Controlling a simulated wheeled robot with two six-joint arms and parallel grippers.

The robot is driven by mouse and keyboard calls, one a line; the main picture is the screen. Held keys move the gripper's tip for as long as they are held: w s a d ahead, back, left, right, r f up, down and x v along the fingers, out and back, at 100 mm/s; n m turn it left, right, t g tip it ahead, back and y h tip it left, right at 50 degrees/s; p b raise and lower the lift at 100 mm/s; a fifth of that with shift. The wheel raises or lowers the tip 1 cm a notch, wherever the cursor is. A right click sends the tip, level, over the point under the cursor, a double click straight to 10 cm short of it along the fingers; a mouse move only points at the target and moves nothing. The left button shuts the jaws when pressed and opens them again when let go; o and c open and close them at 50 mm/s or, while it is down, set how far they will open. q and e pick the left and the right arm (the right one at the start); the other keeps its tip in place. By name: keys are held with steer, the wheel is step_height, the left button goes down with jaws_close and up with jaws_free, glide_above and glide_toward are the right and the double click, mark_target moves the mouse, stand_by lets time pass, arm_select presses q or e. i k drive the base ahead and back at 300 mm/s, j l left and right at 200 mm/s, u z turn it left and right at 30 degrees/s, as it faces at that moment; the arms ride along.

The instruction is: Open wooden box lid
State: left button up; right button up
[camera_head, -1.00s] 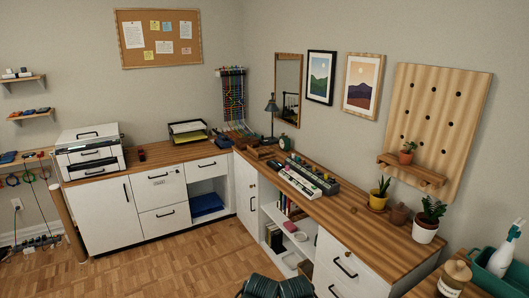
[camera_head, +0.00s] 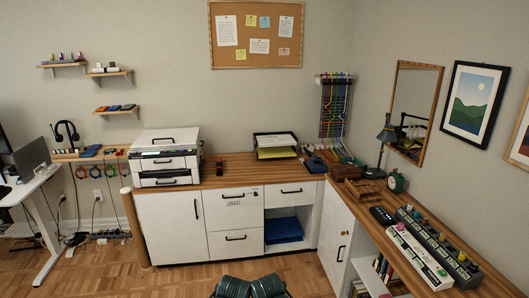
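A small dark brown wooden box (camera_head: 346,173) sits on the wooden desktop near the corner, right of the middle in the head view. Its lid looks shut, but it is too small to be sure. A lighter brown wooden piece (camera_head: 366,190) lies just in front of it; I cannot tell whether it is a tray or another box. Neither of my grippers is in view. Only dark green rounded parts, probably mine, show at the bottom edge, well short of the desk.
The L-shaped desktop (camera_head: 235,171) carries a printer (camera_head: 165,158), a paper tray (camera_head: 275,146), a lamp (camera_head: 385,135), a green clock (camera_head: 396,182) and a long white device (camera_head: 418,256). White cabinets (camera_head: 170,228) stand below. The wooden floor ahead is clear.

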mark_target(341, 170)
steer(key=i+j, duration=0.1)
steer(key=i, duration=1.45)
steer(key=i+j+z, duration=0.1)
steer(key=i+z, duration=0.2)
steer(key=i, duration=0.4)
steer(key=i+z, duration=0.25)
steer(key=z, duration=0.15)
steer(key=i+j+z, duration=0.15)
steer(key=z, duration=0.25)
steer(key=i+l+z, duration=0.1)
steer(key=i, duration=0.3)
steer(key=i+l+z, duration=0.1)
steer(key=i+l, duration=0.15)
steer(key=i, duration=0.15)
